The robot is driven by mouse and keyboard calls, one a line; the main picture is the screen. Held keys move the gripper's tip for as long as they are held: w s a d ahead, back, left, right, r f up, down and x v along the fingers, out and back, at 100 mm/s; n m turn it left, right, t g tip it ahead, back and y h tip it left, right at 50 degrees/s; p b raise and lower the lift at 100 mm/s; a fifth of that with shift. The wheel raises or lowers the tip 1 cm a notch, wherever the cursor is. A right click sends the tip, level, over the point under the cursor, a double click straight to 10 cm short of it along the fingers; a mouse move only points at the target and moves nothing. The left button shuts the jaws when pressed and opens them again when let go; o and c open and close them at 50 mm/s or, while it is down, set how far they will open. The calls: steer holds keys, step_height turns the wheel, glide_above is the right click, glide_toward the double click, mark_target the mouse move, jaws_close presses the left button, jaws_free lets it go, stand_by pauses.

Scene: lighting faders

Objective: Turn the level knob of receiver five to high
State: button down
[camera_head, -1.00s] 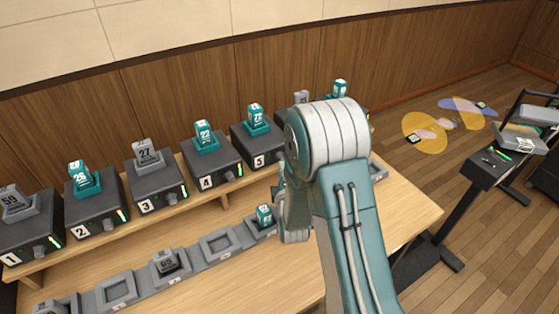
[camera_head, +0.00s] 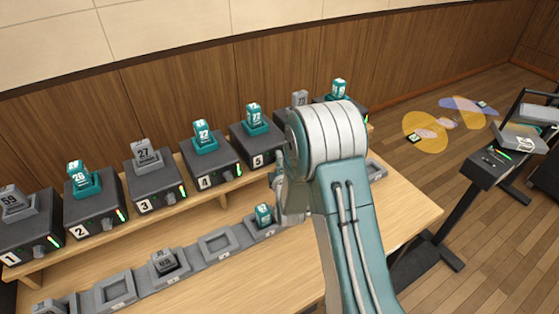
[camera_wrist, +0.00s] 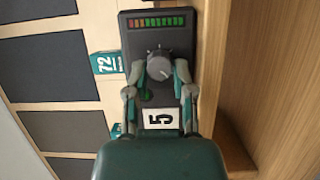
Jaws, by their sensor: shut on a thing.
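Receiver five (camera_head: 254,144) is a dark box on the raised shelf, with a teal pack in its top cradle. In the wrist view its front panel (camera_wrist: 158,92) shows a "5" label, a green button and a level bar (camera_wrist: 155,22) with red, orange and green segments. The level knob (camera_wrist: 158,67) is grey with a pale pointer mark and tick marks around it. My gripper (camera_wrist: 158,72) is shut on the knob, one finger on each side. In the head view my arm hides the knob and most of the gripper.
Receivers one to four (camera_head: 211,160) stand in a row to the left, with more to the right behind my arm. A grey charging strip (camera_head: 190,262) lies on the table (camera_head: 285,270) below the shelf. A dark stand (camera_head: 485,165) stands at the right.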

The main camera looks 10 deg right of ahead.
steer(key=shift+d+f+m, duration=0.1)
steer(key=shift+d+m, duration=0.1)
steer(key=shift+m, duration=0.1)
steer(key=m+y, duration=0.4)
steer(key=m, duration=0.6)
steer(key=m+g+y, duration=0.1)
steer(key=m+y, duration=0.4)
steer(key=m, duration=0.6)
steer(key=d+m+g+y, duration=0.1)
steer(key=m+y, duration=0.3)
steer(key=m, duration=0.6)
steer(key=shift+f+m, duration=0.35)
steer(key=shift+m, duration=0.05)
stand_by(0.4)
stand_by(0.4)
